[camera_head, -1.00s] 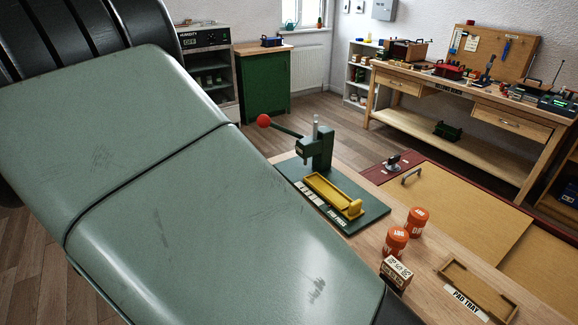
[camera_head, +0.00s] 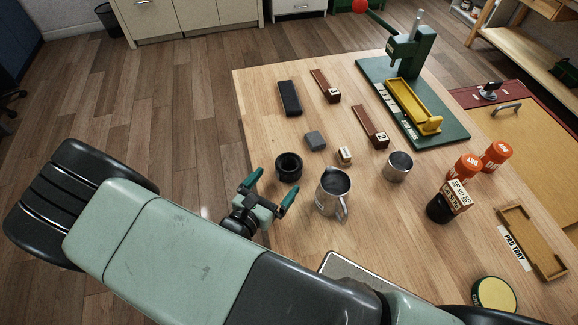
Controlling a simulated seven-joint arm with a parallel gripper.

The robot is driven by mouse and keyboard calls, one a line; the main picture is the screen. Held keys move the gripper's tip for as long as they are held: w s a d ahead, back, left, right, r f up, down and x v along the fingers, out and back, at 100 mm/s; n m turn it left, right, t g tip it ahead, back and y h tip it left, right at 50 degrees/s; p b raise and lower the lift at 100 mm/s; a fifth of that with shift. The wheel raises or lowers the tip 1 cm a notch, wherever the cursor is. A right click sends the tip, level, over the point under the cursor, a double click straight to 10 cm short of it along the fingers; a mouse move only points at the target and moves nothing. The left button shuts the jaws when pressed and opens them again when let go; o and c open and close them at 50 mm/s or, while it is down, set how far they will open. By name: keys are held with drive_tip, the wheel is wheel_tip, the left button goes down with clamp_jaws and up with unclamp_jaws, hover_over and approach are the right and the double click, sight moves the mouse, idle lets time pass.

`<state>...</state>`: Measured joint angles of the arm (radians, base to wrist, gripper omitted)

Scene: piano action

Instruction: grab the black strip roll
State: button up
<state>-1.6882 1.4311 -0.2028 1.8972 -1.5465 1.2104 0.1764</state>
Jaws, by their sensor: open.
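The black strip roll (camera_head: 288,167) is a short dark ring standing on the wooden bench near its left edge, with its hollow top showing. My gripper (camera_head: 279,182) is open, its two green-and-black fingers spread apart and pointing toward the roll. It is empty and just short of the roll, on the near left side. The picture does not show clearly how high the fingertips are above the bench.
A metal jug (camera_head: 333,192) stands close to the right of my gripper. A grey block (camera_head: 315,140), a small labelled piece (camera_head: 345,155) and a metal cup (camera_head: 397,166) are beyond. A black bar (camera_head: 289,98) lies farther back. The green press (camera_head: 410,60) stands at the back right.

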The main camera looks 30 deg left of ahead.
sight(283, 172)
drive_tip(key=w, duration=0.5)
drive_tip(key=shift+w+a+f, duration=0.15)
drive_tip(key=shift+w+f, duration=0.2)
drive_tip(key=shift+w, duration=0.05)
drive_tip(key=c, duration=1)
drive_tip(key=shift+r, duration=0.15)
